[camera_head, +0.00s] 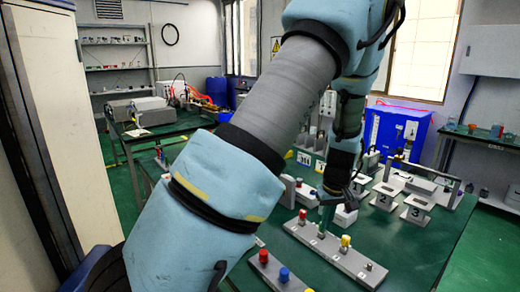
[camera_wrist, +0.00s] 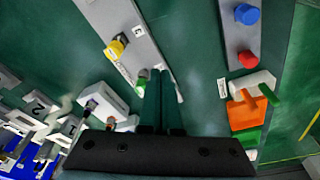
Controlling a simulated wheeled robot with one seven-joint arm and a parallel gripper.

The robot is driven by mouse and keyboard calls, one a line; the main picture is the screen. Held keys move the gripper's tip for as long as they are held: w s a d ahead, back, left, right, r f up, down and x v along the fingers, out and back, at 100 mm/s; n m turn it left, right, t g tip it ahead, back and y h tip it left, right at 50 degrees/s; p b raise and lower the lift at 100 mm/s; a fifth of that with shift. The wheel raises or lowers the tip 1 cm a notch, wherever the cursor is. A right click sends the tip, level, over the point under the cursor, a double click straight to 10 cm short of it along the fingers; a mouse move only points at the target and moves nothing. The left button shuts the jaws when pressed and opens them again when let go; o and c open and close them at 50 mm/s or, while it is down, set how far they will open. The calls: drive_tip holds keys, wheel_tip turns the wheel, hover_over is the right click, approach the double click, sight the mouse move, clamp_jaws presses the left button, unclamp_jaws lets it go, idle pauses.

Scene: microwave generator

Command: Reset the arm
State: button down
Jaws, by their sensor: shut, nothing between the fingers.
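My gripper (camera_head: 325,222) hangs down over the grey board (camera_head: 305,232) in the head view. In the wrist view its two dark green fingers (camera_wrist: 160,74) lie side by side, shut with nothing between them. A small green knob (camera_wrist: 140,82) on the board shows just left of the fingertips; I cannot tell whether they touch it. A yellow knob (camera_head: 345,241) stands on the same board and also shows in the wrist view (camera_wrist: 116,46). My arm crosses the middle of the head view and hides part of the table.
A second grey board carries a red knob (camera_head: 263,256) and a blue knob (camera_head: 284,274). An orange and green item (camera_wrist: 243,110) lies near it in the wrist view. Numbered grey stands (camera_head: 384,196) are at the right. Bare green table (camera_head: 425,245) lies at the front right.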

drive_tip(key=s+a+r+m, duration=0.1)
drive_tip(key=s+a+r, duration=0.2)
drive_tip(key=a, duration=0.5)
drive_tip(key=s+a+r+m, duration=0.1)
drive_tip(key=s+a+r, duration=0.3)
drive_tip(key=a, duration=0.5)
drive_tip(key=s+a+r, duration=0.3)
drive_tip(key=a, duration=0.5)
drive_tip(key=shift+s+a+r+m, duration=0.25)
drive_tip(key=shift+s+a+m, duration=0.05)
drive_tip(key=shift+s+m, duration=0.1)
